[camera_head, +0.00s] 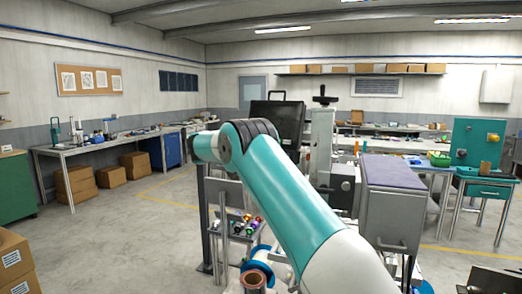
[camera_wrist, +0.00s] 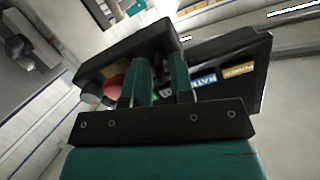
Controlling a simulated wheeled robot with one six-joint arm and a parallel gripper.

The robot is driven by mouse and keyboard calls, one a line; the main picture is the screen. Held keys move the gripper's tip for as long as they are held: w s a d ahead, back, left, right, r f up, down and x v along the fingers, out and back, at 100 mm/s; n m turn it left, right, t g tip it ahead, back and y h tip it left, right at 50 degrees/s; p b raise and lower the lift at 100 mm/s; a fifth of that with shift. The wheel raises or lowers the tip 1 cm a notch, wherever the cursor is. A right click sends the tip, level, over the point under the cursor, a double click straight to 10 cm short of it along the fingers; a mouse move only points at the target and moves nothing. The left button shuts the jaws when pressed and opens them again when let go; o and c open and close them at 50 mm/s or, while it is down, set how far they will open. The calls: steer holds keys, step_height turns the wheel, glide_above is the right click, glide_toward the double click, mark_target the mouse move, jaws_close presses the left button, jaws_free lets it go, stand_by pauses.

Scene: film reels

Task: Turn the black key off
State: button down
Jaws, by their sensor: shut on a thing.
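My gripper (camera_wrist: 161,64) shows in the wrist view with its two teal fingers close together, reaching to a dark control panel (camera_wrist: 122,52). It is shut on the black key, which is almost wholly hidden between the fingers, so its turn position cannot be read. The panel carries a red round button (camera_wrist: 113,88) left of the fingers. A blue label (camera_wrist: 203,80) and a yellow label (camera_wrist: 238,71) lie to the right. A bit of green shows just behind the fingers. In the head view my arm hides the gripper and the key; a black box (camera_head: 277,120) stands behind the arm.
A grey cabinet with a purple top (camera_head: 393,174) stands close to the right of my arm. A small rack of coloured reels (camera_head: 236,223) is below left. Workbenches line the walls. Cardboard boxes (camera_head: 76,186) sit on the left floor. The floor at left is open.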

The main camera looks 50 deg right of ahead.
steer(key=shift+n+p, duration=0.8)
steer(key=shift+n, duration=0.8)
steer(key=c, duration=1.3)
jaws_free()
